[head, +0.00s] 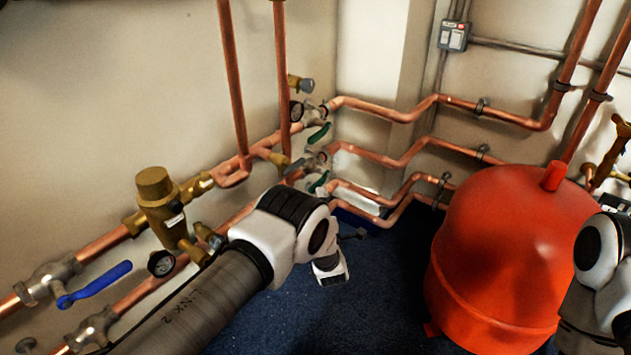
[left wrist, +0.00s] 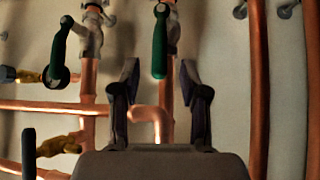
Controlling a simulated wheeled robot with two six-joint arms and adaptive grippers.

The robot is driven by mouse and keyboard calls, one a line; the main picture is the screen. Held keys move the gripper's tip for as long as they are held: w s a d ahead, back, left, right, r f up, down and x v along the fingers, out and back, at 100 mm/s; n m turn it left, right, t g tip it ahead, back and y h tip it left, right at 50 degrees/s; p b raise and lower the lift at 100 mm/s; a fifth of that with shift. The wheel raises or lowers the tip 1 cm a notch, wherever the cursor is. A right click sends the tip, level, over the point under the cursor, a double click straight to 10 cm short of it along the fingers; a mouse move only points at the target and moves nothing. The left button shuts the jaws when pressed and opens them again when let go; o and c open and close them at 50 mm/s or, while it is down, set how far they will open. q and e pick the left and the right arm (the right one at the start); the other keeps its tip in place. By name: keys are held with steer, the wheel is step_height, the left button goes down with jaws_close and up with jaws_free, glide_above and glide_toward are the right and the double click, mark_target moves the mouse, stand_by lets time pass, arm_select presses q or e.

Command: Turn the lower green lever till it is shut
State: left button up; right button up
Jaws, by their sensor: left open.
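In the head view, an upper green lever (head: 319,134) and a lower green lever (head: 319,182) sit on valves at the wall corner, beyond my left arm. The left wrist view shows two green levers. One (left wrist: 160,42) hangs straight down, ahead of the gap between my fingers. The other (left wrist: 60,52) is slightly tilted, further left. I cannot tell for sure which is the lower one. My right gripper is out of view.
Copper pipes (head: 395,105) run along the wall, close around the levers. A red tank (head: 495,250) stands at the right. A blue lever (head: 95,285) and a brass valve (head: 158,205) are at the left. Blue floor (head: 375,300) lies clear between.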

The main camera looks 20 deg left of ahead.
mark_target(317, 183)
arm_select(q)
steer(key=b+x, duration=0.2)
steer(key=x, duration=0.4)
steer(key=shift+f+b, duration=0.15)
steer(key=shift+b, duration=0.2)
steer(key=shift+w, duration=0.1)
jaws_close()
steer(key=shift+a+r, duration=0.1)
steer(key=shift+r, duration=0.15)
